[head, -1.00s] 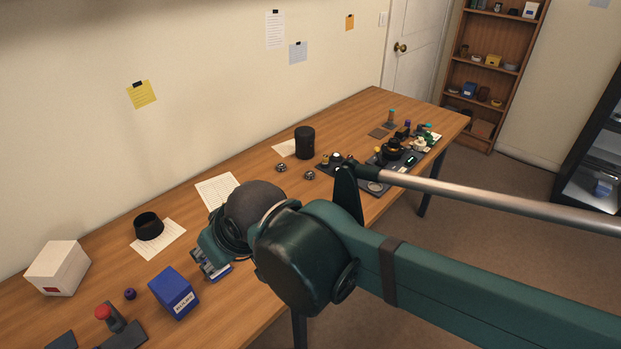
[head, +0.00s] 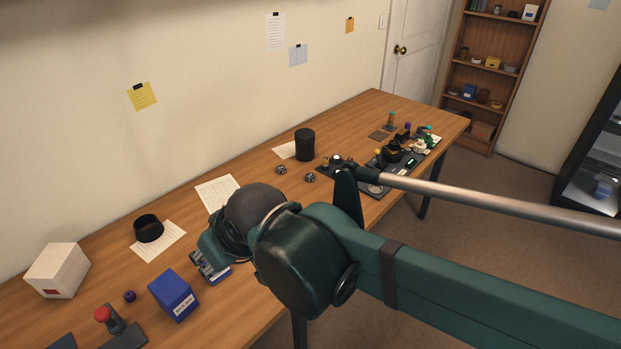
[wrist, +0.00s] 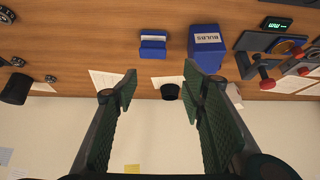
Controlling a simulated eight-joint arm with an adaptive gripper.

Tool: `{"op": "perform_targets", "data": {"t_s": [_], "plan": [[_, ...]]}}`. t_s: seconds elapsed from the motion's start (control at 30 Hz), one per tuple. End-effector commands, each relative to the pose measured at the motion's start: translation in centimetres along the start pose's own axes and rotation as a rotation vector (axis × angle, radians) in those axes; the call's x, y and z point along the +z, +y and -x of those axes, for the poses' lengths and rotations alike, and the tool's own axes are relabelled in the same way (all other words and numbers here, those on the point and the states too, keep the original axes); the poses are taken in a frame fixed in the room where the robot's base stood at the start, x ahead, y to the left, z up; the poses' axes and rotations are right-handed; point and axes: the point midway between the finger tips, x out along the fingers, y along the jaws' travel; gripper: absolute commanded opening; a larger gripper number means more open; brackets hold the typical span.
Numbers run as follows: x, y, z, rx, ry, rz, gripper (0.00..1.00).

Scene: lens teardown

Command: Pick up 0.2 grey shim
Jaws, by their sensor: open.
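I cannot make out a grey 0.2 shim in either view. My gripper (head: 207,268) is open and empty over the near left part of the table in the head view. In the wrist view its two green pads (wrist: 160,88) stand well apart, with nothing held between them. A small blue block with a pale strip (wrist: 153,46) lies on the table beyond the fingertips. In the head view it is partly hidden by my gripper. A blue box labelled RULERS (wrist: 207,45) stands beside it, and also shows in the head view (head: 173,294).
A white box (head: 57,271), a black ring (head: 148,228) on paper and a red-knobbed device (head: 108,319) stand at the left. A black cylinder (head: 304,145) and a dark mat with several small parts (head: 392,160) are farther right.

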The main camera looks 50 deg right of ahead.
Motion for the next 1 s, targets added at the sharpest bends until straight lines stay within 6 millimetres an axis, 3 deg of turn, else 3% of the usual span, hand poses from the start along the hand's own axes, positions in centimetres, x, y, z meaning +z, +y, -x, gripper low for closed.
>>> {"op": "perform_targets", "data": {"t_s": [0.43,1.0], "plan": [[-1.0,0.6,0.1,0.008,-0.012,-0.023,0.41],[-7.7,6.2,-0.5,0.075,-0.108,-0.214,0.41]]}}
